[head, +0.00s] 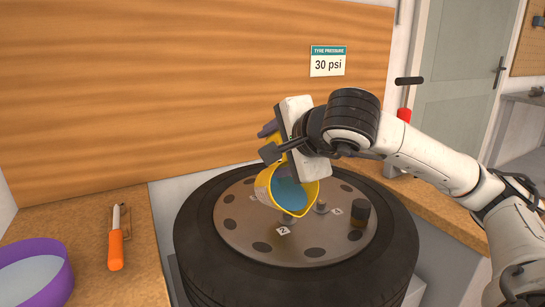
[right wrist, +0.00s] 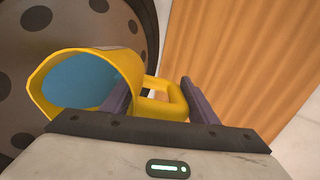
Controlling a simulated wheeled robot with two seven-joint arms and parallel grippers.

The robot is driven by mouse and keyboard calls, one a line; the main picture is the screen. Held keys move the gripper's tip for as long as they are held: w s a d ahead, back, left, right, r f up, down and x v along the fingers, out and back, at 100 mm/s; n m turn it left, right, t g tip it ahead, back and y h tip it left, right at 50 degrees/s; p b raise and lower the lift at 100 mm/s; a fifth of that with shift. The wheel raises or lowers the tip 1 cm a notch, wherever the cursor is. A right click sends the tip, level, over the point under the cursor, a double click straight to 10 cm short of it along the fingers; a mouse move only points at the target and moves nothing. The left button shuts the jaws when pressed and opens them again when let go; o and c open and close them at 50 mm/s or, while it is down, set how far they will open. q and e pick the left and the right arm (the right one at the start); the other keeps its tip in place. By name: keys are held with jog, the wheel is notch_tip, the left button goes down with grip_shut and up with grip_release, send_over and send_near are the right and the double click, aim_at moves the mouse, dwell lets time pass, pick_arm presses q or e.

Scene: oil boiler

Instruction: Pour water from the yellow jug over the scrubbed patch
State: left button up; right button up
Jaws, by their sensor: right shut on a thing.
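The yellow jug (head: 264,187) is held tilted above the tyre's round plate (head: 240,232), its mouth facing down and toward me. Blue water shows inside it, also in the right wrist view, where the jug (right wrist: 130,75) fills the left part. My right gripper (head: 268,140) is shut on the jug's handle; its purple fingers (right wrist: 160,100) sit either side of the handle in the right wrist view. No stream of water is clearly visible. I cannot make out a scrubbed patch on the plate or tyre (head: 205,270). My left gripper is not in view.
The plate carries dark holes, small numbered tags (head: 283,231), metal studs and a dark cylinder (head: 359,214) at its right. A purple bowl (head: 66,280) and an orange-handled tool (head: 116,250) lie on the wooden bench at left. A wooden panel (head: 150,90) stands behind.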

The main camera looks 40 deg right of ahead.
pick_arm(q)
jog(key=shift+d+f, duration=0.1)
pick_arm(e)
jog(key=shift+s+r, duration=0.1)
jog(key=shift+r, duration=0.05)
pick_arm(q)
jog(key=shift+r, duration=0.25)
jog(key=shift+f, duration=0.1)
pick_arm(e)
jog(key=shift+s+a+r+t+b, duration=0.15)
jog(key=shift+t+b, duration=0.25)
jog(key=shift+b, duration=0.2)
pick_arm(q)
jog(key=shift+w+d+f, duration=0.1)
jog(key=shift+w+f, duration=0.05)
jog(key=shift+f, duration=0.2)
pick_arm(e)
jog(key=shift+s+r, duration=0.1)
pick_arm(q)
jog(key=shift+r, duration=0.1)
pick_arm(e)
jog(key=shift+r, duration=0.15)
